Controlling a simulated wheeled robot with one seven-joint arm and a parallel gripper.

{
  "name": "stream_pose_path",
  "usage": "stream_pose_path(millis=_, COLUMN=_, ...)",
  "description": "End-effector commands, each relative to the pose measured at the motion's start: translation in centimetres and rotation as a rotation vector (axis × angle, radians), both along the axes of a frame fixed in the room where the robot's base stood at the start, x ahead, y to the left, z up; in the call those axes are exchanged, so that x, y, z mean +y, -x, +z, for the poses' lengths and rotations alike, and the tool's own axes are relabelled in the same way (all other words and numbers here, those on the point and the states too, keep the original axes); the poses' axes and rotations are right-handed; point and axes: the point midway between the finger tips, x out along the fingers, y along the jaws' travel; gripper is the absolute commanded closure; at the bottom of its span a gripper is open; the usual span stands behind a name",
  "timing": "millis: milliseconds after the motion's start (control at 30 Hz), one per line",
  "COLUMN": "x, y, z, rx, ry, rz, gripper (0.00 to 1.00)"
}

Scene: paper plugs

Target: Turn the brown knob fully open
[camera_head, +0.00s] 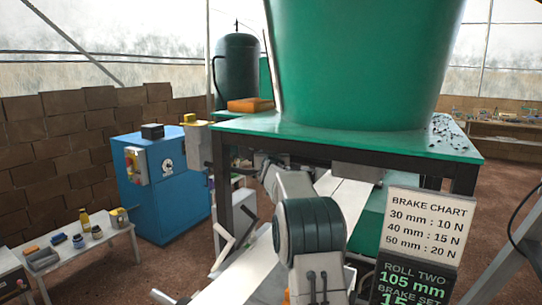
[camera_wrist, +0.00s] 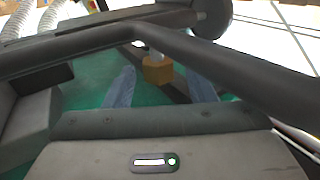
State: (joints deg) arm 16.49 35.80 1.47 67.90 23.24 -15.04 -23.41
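The brown knob (camera_wrist: 158,71) shows in the wrist view as a small block on a short pale stem. My gripper (camera_wrist: 162,80) is open, with one blue-grey finger on each side of the knob and a visible gap on both sides. In the head view I cannot make out the knob. My arm there reaches under the green-topped table (camera_head: 290,132), and my fingers are hidden.
A dark curved bar (camera_wrist: 230,55) runs close in front of my gripper in the wrist view. A brake chart sign (camera_head: 426,222) stands right of my arm. A white paper strip (camera_head: 349,195) runs under the table. A blue cabinet (camera_head: 160,190) stands at left.

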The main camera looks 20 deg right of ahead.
Motion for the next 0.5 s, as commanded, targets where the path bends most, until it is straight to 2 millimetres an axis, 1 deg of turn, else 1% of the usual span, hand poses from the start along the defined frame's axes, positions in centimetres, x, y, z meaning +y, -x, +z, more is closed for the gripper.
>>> stream_pose_path(millis=167, x=0.0, y=0.0, z=-0.1, rx=0.001, ry=0.000, rz=-0.001, gripper=0.50)
stream_pose_path(millis=267, x=0.1, y=0.4, z=-0.1, rx=0.000, ry=0.000, rz=-0.001, gripper=0.50)
stream_pose_path(millis=367, x=0.4, y=1.2, z=-0.2, rx=0.001, ry=0.000, rz=0.000, gripper=0.50)
stream_pose_path(millis=500, x=1.2, y=3.0, z=-0.3, rx=0.000, ry=0.001, rz=0.000, gripper=0.50)
